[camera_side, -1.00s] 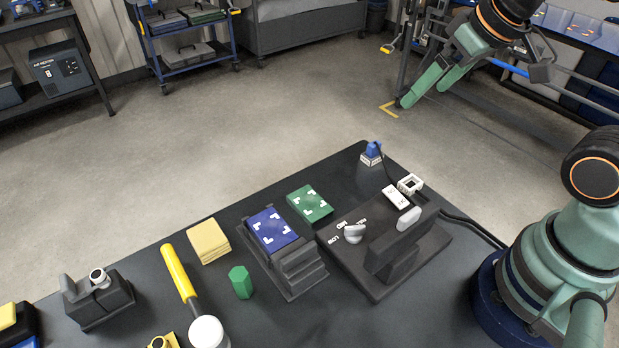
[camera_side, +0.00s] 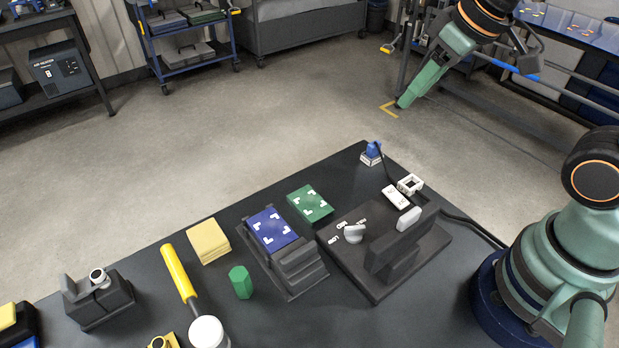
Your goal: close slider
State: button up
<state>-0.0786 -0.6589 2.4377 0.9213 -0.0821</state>
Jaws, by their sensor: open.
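A dark control block (camera_side: 375,285) stands at the right part of the table, with a pale dial knob (camera_side: 355,234) and printed labels.
A green plate (camera_side: 310,204), a yellow block stack (camera_side: 208,241), a green hexagonal piece (camera_side: 240,282) and a yellow-handled mallet (camera_side: 178,272) lie on the table (camera_side: 140,270). A blue-topped piece (camera_side: 372,151) and white frame (camera_side: 410,184) stand at the back right.

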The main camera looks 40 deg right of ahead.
jog(key=w+a+f+n+g, duration=0.1)
jog(key=a+f+n+g, duration=0.15)
jog(key=a+n, duration=0.85)
jog(key=n+g, duration=0.3)
jog(key=n, duration=0.2)
send_over(298, 251)
notch_tip(298, 251, down, 5)
jog(key=shift+t, duration=0.25)
notch_tip(298, 251, down, 11)
jog(key=shift+s, duration=0.1)
jog(key=shift+c, duration=0.3)
grip_shut()
jog(key=shift+r, duration=0.1)
